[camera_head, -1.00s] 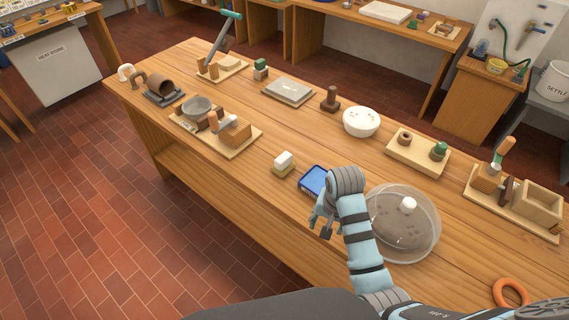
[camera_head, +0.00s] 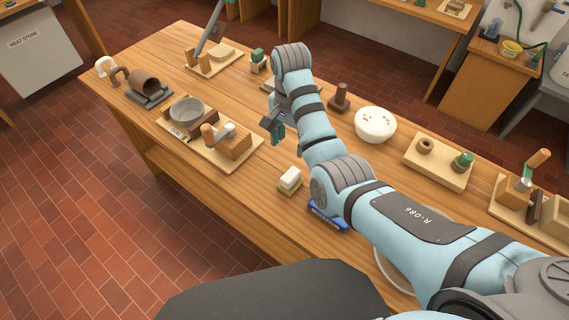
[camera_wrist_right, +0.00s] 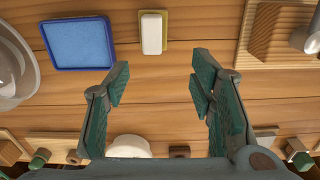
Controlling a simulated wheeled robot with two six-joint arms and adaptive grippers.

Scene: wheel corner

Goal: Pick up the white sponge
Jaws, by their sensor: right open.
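The white sponge (camera_head: 290,177) is a small white block on a yellowish base, near the table's front edge. It also shows in the right wrist view (camera_wrist_right: 152,33), at the top, beyond the fingertips. My right gripper (camera_head: 274,126) is above the table, behind the sponge and apart from it. In the right wrist view its two green-padded fingers (camera_wrist_right: 159,82) are spread wide with nothing between them but bare table below. My left gripper is not in view.
A blue tray (camera_wrist_right: 77,44) lies beside the sponge, partly hidden by my right arm in the head view. A board with a wooden block (camera_head: 237,146) stands to the sponge's left. A white bowl (camera_head: 375,125) is behind the arm.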

